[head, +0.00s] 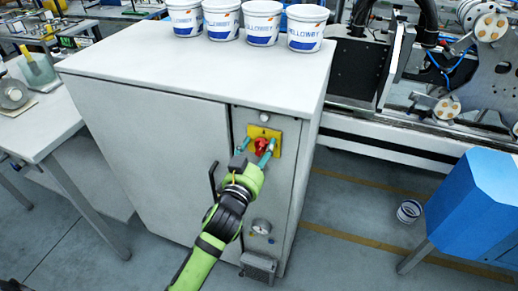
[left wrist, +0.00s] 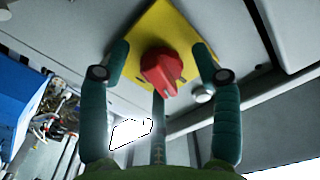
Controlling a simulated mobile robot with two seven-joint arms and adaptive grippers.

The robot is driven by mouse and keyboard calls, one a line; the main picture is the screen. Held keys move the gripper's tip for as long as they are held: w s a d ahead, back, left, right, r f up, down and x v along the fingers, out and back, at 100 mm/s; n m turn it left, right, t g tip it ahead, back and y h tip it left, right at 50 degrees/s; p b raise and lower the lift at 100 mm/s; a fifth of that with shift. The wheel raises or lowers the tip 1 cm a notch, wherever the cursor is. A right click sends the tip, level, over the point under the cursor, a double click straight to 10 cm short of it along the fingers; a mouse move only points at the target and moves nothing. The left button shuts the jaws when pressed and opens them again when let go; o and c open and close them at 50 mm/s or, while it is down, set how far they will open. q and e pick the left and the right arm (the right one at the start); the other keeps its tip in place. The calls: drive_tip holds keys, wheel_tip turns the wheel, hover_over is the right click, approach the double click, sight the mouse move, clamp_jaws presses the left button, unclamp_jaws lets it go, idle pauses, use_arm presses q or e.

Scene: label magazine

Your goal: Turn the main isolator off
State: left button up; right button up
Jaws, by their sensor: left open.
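The main isolator is a red rotary knob (head: 261,146) on a yellow square plate (head: 257,131), high on the front of a grey cabinet (head: 150,140). My left gripper (head: 256,153) is open in front of it, with one teal finger on either side of the knob. In the left wrist view the red knob (left wrist: 162,72) sits between the two spread fingers, with visible gaps on both sides. The yellow plate (left wrist: 160,25) is set against the grey panel behind. The right gripper is not in view.
Several white tubs (head: 262,22) stand on the cabinet top. A black door handle (head: 213,180) is left of my gripper; a gauge (head: 261,227) is below. A blue housing (head: 475,205) stands at the right, and a small tub (head: 409,211) is on the floor.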

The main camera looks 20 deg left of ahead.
use_arm(q)
drive_tip(key=c, duration=1.1)
drive_tip(key=shift+r+n+p, duration=0.15)
drive_tip(key=shift+n+p, duration=0.45)
drive_tip(key=shift+n, duration=0.6)
drive_tip(key=shift+c, duration=0.2)
drive_tip(key=shift+n, duration=0.6)
drive_tip(key=shift+f, duration=0.2)
drive_tip(key=o, duration=1.1)
drive_tip(key=shift+o, duration=0.2)
drive_tip(key=shift+s, duration=0.1)
drive_tip(key=s, duration=1.2)
drive_tip(key=shift+a, duration=0.2)
